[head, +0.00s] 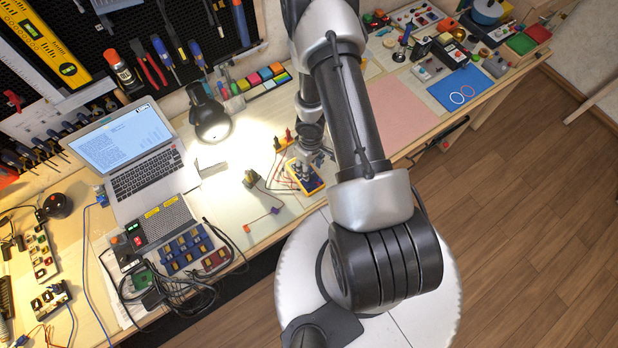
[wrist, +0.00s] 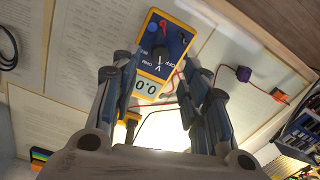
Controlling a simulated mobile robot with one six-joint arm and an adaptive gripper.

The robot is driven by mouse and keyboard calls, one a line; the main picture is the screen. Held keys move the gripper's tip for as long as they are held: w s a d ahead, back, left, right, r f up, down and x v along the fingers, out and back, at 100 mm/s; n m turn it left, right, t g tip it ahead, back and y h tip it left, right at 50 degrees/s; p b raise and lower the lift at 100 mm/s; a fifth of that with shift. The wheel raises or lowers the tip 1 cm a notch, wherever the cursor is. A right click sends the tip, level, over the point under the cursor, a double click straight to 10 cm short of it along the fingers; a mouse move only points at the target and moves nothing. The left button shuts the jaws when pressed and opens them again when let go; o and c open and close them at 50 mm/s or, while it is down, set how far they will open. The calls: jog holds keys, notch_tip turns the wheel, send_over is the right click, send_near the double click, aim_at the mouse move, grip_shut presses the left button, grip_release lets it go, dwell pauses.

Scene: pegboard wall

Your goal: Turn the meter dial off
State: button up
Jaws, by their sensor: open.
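The meter, a yellow case with a blue face, lies on the bench under my gripper in the head view (head: 316,187). In the wrist view the meter (wrist: 179,42) shows a dark round dial (wrist: 160,52) with OFF, V and OHM labels around it. Its display (wrist: 150,87) reads 0.0, seen upside down. Which label the dial points to is too small to tell. My gripper (wrist: 158,72) is open, with one finger on each side of the meter and nothing between them gripped. In the head view my gripper (head: 307,160) partly hides the meter.
A lit lamp (head: 209,115) and a laptop (head: 125,140) stand to the left. A pink mat (head: 398,115) lies clear to the right.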

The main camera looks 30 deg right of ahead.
notch_tip(320, 180, down, 6)
jog(key=b, duration=0.5)
jog(key=shift+a, duration=0.1)
jog(key=shift+c, duration=0.2)
grip_shut()
